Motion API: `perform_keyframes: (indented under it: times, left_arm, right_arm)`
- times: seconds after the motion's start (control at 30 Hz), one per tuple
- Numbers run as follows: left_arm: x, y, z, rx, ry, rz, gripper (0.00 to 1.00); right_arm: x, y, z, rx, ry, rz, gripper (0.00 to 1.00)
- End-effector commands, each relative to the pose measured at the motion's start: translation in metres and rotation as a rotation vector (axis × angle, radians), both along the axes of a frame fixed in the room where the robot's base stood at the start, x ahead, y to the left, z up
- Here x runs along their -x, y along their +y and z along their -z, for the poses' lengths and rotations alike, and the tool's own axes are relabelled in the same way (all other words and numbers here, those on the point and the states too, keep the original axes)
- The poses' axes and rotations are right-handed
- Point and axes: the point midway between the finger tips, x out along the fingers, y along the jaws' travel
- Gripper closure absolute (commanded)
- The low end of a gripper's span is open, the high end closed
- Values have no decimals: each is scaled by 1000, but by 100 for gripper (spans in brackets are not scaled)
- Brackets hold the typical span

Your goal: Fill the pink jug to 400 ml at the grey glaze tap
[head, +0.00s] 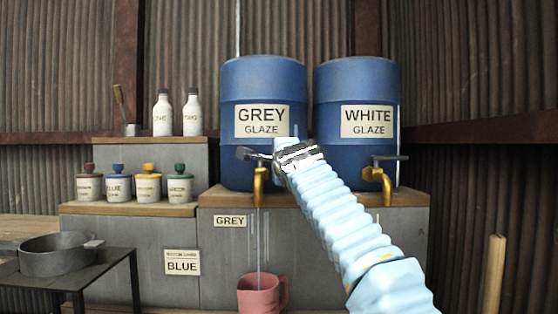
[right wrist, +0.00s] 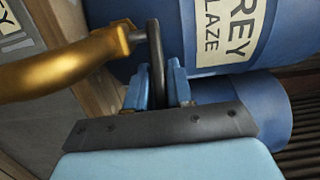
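The pink jug (head: 260,296) stands below the grey glaze tap (head: 259,188), cut off by the bottom edge of the head view. A thin pale line runs from the spout down to the jug, like a thin stream. The jug's fill level and any marks cannot be read. The brass tap also shows in the right wrist view (right wrist: 60,70). My right gripper (right wrist: 157,85) has its blue fingers closed on either side of the tap's dark lever (right wrist: 156,55). In the head view my right gripper (head: 272,156) is at this lever. My left gripper is out of view.
The blue GREY GLAZE barrel (head: 262,85) and WHITE GLAZE barrel (head: 355,85) stand on a wooden-topped cabinet (head: 320,250). The white glaze tap (head: 377,178) is to the right. Small jars (head: 148,188) and a table with a grey pan (head: 57,258) are at left.

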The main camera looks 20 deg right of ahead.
Motion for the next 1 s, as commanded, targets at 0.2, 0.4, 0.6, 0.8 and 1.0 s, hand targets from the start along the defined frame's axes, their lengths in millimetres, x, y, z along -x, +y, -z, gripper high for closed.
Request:
perform_keyframes:
  times: [0.2,0.4,0.6,0.8,1.0]
  left_arm:
    - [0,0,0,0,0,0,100]
    - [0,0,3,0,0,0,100]
    - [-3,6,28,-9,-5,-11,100]
    - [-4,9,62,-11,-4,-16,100]
    - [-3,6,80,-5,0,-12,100]
  right_arm:
    - [0,0,0,0,-2,0,62]
    - [2,0,0,1,-4,-1,62]
    - [30,5,6,-2,-6,-5,62]
    - [80,12,7,-2,-7,-6,62]
    - [119,18,4,0,-5,-4,62]
